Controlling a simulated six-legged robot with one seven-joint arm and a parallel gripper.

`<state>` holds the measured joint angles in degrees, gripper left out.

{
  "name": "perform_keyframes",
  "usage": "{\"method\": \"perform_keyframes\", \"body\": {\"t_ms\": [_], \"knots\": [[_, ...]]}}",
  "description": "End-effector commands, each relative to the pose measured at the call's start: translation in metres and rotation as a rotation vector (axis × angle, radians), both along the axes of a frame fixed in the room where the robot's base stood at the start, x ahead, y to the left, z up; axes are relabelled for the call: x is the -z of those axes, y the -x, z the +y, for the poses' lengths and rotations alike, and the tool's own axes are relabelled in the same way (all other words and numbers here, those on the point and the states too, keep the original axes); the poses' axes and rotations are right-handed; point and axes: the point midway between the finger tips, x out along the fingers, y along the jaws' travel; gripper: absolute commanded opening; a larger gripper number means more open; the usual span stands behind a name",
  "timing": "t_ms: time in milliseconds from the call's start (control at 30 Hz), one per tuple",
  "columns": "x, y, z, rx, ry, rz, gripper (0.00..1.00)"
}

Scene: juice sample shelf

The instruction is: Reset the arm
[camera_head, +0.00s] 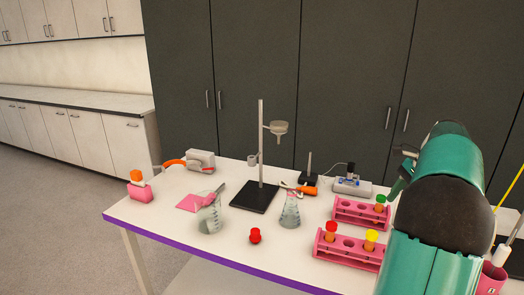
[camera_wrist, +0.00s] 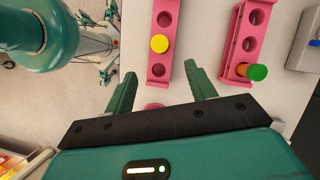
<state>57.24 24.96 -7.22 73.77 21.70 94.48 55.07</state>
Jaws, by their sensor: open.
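My teal arm fills the right side of the head view, raised over the right end of the table. My gripper (camera_wrist: 160,74) is open in the wrist view, with its two green fingers spread apart and nothing between them. The fingers point toward a pink rack (camera_wrist: 165,18) that holds a yellow-capped tube (camera_wrist: 159,43). The tube lies beyond the fingertips and apart from them. A second pink rack (camera_wrist: 240,44) with a green-capped tube (camera_wrist: 257,72) is to the right of the fingers.
A pink cup (camera_head: 491,279) is at the right. Dark cabinets stand behind.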

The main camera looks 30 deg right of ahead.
Motion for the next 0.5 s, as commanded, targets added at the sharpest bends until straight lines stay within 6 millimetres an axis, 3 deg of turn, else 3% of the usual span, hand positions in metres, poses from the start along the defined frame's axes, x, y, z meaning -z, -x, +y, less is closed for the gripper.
{"method": "perform_keyframes", "body": {"t_ms": [133,233,367,500], "knots": [[-0.003,-0.004,0.007,-0.021,0.011,-0.005,0.56],[-0.011,-0.017,0.031,-0.097,0.047,-0.025,0.56],[-0.025,-0.038,0.089,-0.283,0.136,-0.069,0.56],[-0.036,-0.051,0.162,-0.526,0.247,-0.127,0.56]]}}
